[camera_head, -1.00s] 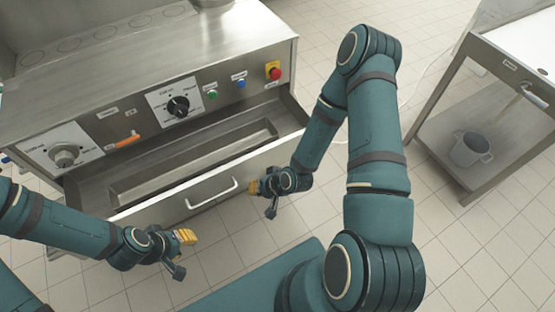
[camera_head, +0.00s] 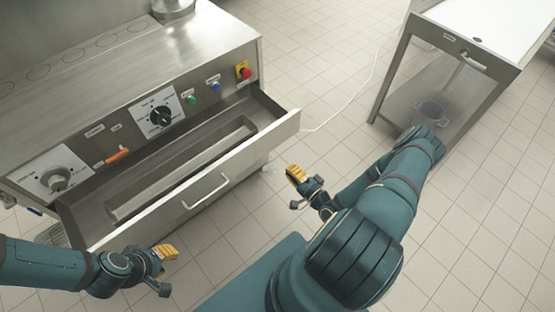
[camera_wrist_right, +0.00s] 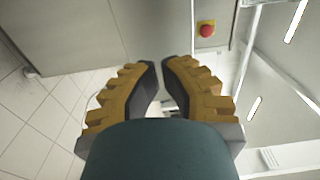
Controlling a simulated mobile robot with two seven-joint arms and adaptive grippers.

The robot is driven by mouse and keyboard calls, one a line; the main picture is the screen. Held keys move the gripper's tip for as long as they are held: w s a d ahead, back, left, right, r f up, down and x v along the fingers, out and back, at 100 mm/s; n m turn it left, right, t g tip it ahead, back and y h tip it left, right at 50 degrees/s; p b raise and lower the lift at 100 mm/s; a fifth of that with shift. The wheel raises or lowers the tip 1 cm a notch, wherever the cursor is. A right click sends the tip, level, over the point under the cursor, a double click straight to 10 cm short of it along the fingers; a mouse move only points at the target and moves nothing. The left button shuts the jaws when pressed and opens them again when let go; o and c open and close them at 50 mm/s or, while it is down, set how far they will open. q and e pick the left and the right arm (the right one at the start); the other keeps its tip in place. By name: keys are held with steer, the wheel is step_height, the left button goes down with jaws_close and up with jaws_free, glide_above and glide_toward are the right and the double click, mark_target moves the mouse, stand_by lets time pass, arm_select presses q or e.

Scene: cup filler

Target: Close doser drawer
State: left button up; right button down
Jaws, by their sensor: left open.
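The doser drawer (camera_head: 252,158) is a long metal drawer pulled out of the front of the steel machine, with its inside showing. Its bar handle (camera_head: 205,191) is on the middle of the front panel. My right gripper (camera_head: 296,174) is to the right of the handle, in front of the drawer's right part and apart from it. In the right wrist view its yellow fingers (camera_wrist_right: 161,75) have a gap between them and hold nothing. My left gripper (camera_head: 166,252) is open and empty, below and left of the handle, apart from the front panel.
The steel machine (camera_head: 120,70) has dials, an orange lever (camera_head: 118,155) and a red button (camera_head: 244,72), which also shows in the right wrist view (camera_wrist_right: 206,29).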

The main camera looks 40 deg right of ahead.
mark_target(264, 145)
arm_select(q)
steer(key=shift+f, duration=0.1)
arm_select(e)
steer(key=w, duration=1.3)
steer(key=shift+w+a, duration=0.2)
steer(key=shift+a, duration=0.05)
